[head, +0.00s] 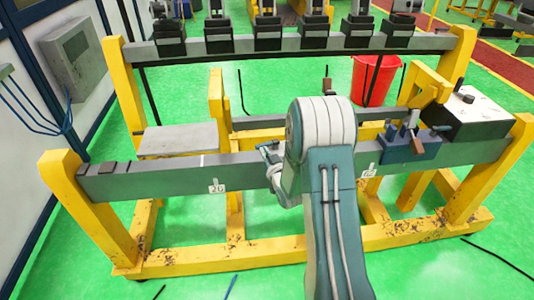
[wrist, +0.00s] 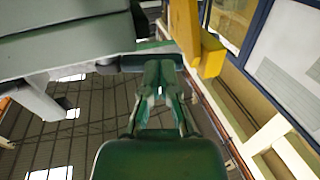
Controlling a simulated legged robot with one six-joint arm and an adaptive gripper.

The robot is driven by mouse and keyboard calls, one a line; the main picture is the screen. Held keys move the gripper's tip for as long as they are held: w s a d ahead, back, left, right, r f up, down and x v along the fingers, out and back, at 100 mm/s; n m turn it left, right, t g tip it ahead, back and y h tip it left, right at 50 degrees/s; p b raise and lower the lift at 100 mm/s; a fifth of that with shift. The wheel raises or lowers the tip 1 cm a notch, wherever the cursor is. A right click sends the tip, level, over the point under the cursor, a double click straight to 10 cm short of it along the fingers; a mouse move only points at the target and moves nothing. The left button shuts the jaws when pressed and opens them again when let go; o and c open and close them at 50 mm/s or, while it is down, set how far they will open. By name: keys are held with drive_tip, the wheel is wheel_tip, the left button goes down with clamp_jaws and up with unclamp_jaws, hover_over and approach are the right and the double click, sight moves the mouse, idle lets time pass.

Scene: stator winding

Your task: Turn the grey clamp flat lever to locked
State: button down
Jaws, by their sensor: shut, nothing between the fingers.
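My gripper (wrist: 163,68) shows in the wrist view with its two green fingers together and empty. Its tips are close to a dark, flat block (wrist: 140,63) below a large grey-green body; I cannot tell whether they touch it or whether it belongs to the clamp. In the head view my arm covers the middle of the front grey beam (head: 240,170), and the fingers cannot be made out there. A grey clamp with a flat lever cannot be clearly identified. A blue clamp (head: 408,150) with a brown-tipped handle sits on the beam to the right of my arm.
Yellow posts (head: 80,205) carry the beam at both ends. Several dark clamps (head: 218,35) line the back beam. A grey plate (head: 178,139) lies behind the beam at left, a red bucket (head: 375,78) behind at right. A wall box (head: 75,50) hangs at left.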

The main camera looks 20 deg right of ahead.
drive_tip(key=shift+w+a+h, duration=0.3)
drive_tip(key=shift+w+a, duration=0.05)
drive_tip(key=shift+w, duration=0.5)
idle(0.3)
